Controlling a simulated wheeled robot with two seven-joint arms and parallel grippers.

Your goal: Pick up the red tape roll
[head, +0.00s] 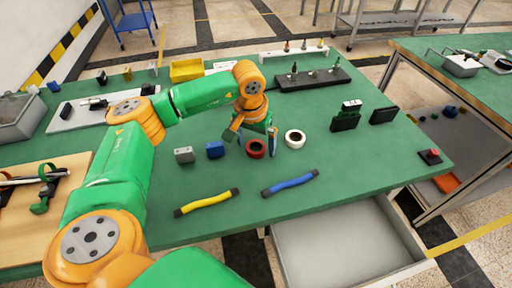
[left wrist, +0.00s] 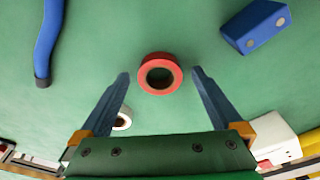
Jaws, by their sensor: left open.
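The red tape roll (head: 256,149) lies flat on the green table, beside a white tape roll (head: 295,139) on its right. My left gripper (head: 254,135) is above the table close to the red roll. In the left wrist view the red tape roll (left wrist: 159,73) shows between and a little beyond the tips of my open left gripper (left wrist: 159,75). The jaws are empty, and I cannot tell the exact height above the roll. The white roll (left wrist: 122,121) shows partly behind the left finger. My right gripper is not in view.
A blue block (head: 215,150) and a grey block (head: 184,155) stand left of the red roll. A yellow tube (head: 207,203) and a blue tube (head: 290,183) lie in front. Below the front edge is an open drawer (head: 345,245).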

